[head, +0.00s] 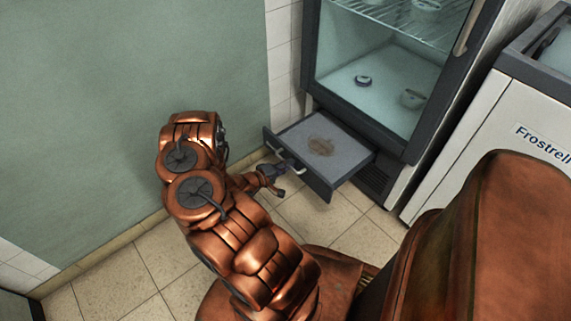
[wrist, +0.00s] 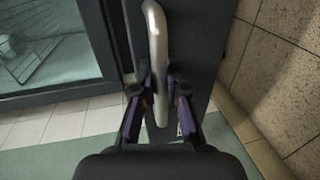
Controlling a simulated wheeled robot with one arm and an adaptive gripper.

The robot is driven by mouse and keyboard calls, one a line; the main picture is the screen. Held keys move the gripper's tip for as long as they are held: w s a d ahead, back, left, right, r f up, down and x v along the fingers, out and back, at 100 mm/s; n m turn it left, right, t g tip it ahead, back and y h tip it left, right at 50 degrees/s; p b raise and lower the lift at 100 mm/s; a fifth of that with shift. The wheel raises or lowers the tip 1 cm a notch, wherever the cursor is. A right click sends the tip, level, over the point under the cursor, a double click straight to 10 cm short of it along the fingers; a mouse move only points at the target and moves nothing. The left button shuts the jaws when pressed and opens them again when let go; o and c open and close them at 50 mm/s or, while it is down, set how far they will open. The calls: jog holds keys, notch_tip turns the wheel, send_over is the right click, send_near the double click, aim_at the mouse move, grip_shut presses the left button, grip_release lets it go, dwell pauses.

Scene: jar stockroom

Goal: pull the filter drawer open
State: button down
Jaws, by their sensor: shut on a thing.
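The filter drawer (head: 300,146) is a shallow grey drawer at the bottom of the glass-front fridge, pulled well out, with a brown stain on its grey inner surface. Its front panel faces my arm and carries a pale bar handle (head: 287,160). In the wrist view the handle (wrist: 157,50) runs upright along the dark drawer front. My gripper (wrist: 160,90) is shut on the handle, one finger on each side of it. In the head view my gripper (head: 272,174) is at the drawer's front, partly hidden by my arm.
The glass-front fridge (head: 374,82) stands above the drawer with a few jars inside. A white chest freezer (head: 492,135) stands to its right. A green wall (head: 130,80) is close on the left. Tiled floor (head: 345,215) is free before the drawer.

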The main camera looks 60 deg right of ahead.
jog(key=shift+w+d, duration=0.1)
jog(key=shift+w, duration=0.3)
jog(key=c, duration=1.4)
grip_release()
jog(key=shift+o, duration=1.1)
jog(key=shift+s, duration=0.15)
jog(key=shift+a, duration=0.2)
jog(key=v, duration=1.1)
jog(key=shift+a, duration=0.3)
jog(key=shift+r, duration=0.15)
